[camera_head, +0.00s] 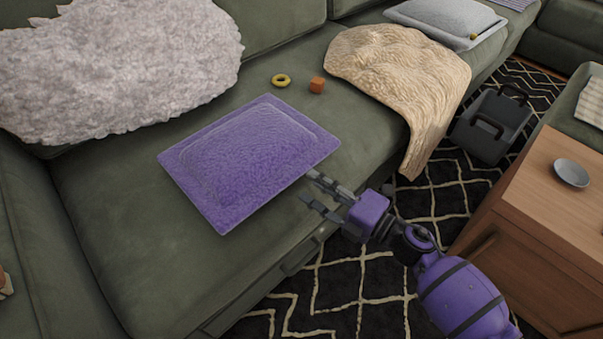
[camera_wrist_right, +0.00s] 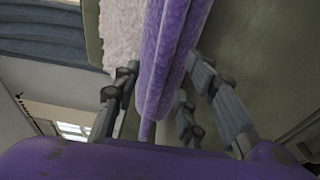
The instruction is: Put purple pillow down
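The purple pillow (camera_head: 245,158) appears to lie flat on the green sofa seat (camera_head: 130,245), with its right corner toward my right gripper. My right gripper (camera_head: 308,186) is at the pillow's right edge, over the front of the seat. Its fingers are spread apart. In the right wrist view the pillow (camera_wrist_right: 172,50) shows edge-on between the separated fingers (camera_wrist_right: 163,85). I see no clear grip on it; whether a finger touches it is hard to tell. My left gripper is not in view.
A fluffy whitish pillow (camera_head: 120,65) leans at the back left. A cream blanket (camera_head: 400,75) hangs over the seat's right part. A wooden table (camera_head: 545,195) stands at the right.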

